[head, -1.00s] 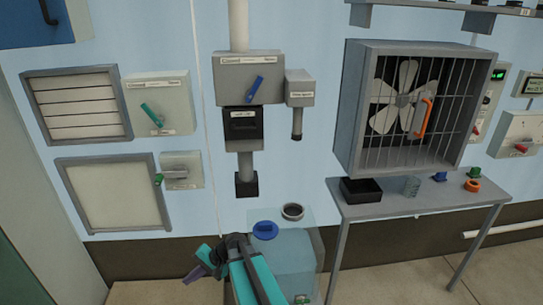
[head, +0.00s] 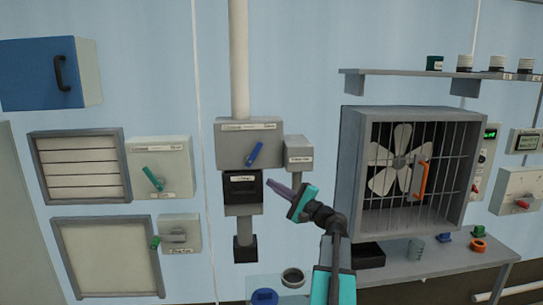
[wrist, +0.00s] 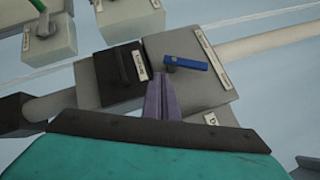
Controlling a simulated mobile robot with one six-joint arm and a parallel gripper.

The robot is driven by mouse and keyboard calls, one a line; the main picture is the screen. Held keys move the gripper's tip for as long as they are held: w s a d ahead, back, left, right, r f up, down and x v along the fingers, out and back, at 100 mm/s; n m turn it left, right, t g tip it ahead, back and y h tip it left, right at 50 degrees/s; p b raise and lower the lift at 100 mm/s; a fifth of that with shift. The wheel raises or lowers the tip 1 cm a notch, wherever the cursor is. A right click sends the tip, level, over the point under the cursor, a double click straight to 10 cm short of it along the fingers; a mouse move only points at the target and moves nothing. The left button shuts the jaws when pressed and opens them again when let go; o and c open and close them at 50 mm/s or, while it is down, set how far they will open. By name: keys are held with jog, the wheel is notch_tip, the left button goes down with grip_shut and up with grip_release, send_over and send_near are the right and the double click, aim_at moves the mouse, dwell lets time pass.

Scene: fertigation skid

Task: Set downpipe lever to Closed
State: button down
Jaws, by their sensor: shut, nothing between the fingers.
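The downpipe lever (head: 255,154) is a blue handle on the front of a grey box (head: 231,150) set on a white vertical pipe. It slants, with its upper end to the right. A label strip runs along the box's top; its left word looks like "Closed", and the right word is too small to read surely. In the wrist view the blue lever (wrist: 186,65) lies just beyond my fingertips. My gripper (head: 272,184) is shut and empty, below and right of the lever. The wrist view shows its purple fingers (wrist: 163,82) together; I cannot tell whether they touch the lever.
A black-fronted unit (head: 243,188) sits under the lever box, and a small grey box (head: 298,152) is at its right. Left is a box with a green lever (head: 152,178). A caged fan (head: 400,165) stands right, above a bench (head: 420,268).

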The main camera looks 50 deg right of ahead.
jog(key=shift+m+t+h, duration=0.5)
jog(key=shift+t, duration=0.2)
jog(key=s+d+r, duration=0.1)
jog(key=r, duration=0.1)
jog(key=s+d+r, duration=0.1)
jog(key=r, duration=0.1)
jog(key=s+d+r, duration=0.1)
jog(key=s+r, duration=0.1)
jog(key=shift+d, duration=0.15)
jog(key=p, duration=0.4)
send_near(254, 154)
jog(key=shift+w+d+r, duration=1.4)
jog(key=shift+w+r, duration=0.5)
jog(key=shift+w, duration=0.35)
jog(key=shift+s+d, duration=0.1)
jog(key=shift+s, duration=0.1)
